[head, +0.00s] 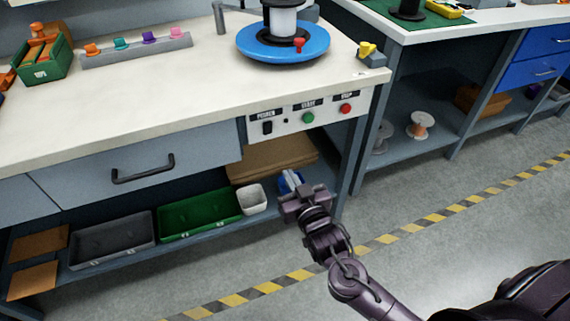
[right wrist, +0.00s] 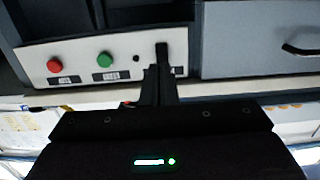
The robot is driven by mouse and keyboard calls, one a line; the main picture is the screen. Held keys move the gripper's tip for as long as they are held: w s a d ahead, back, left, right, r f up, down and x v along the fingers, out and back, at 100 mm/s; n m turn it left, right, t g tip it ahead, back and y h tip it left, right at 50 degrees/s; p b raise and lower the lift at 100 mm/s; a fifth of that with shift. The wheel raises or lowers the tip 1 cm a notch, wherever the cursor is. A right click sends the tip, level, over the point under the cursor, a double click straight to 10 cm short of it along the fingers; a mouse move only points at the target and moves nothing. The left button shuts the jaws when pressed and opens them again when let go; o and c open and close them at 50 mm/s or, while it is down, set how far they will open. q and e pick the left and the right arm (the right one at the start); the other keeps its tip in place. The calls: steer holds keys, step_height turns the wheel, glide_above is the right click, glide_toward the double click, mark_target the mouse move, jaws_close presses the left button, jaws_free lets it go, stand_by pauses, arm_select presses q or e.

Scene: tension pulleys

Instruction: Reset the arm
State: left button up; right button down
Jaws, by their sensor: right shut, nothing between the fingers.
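My right gripper (head: 303,193) is in front of the workbench, below the control panel (head: 307,117) in the head view. Its fingers are shut with nothing between them. In the right wrist view the shut fingers (right wrist: 161,75) point toward the panel, which appears upside down there. The panel carries a black power switch (head: 267,127), a green button (head: 308,117) and a red button (head: 346,108). The green button (right wrist: 104,59) and red button (right wrist: 54,66) also show in the right wrist view. The fingers overlap the switch area there; I cannot tell whether they touch it. My left gripper is not in view.
A blue round turntable (head: 283,45) with a white spool stands on the bench top (head: 130,110). A drawer (head: 140,165) is closed. The lower shelf holds a green bin (head: 199,214), a grey bin (head: 112,242) and cardboard. Open floor (head: 440,180) with striped tape lies to the right.

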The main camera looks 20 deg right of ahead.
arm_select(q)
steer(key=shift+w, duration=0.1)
arm_select(e)
steer(key=shift+s, duration=0.4)
steer(key=shift+f, duration=0.1)
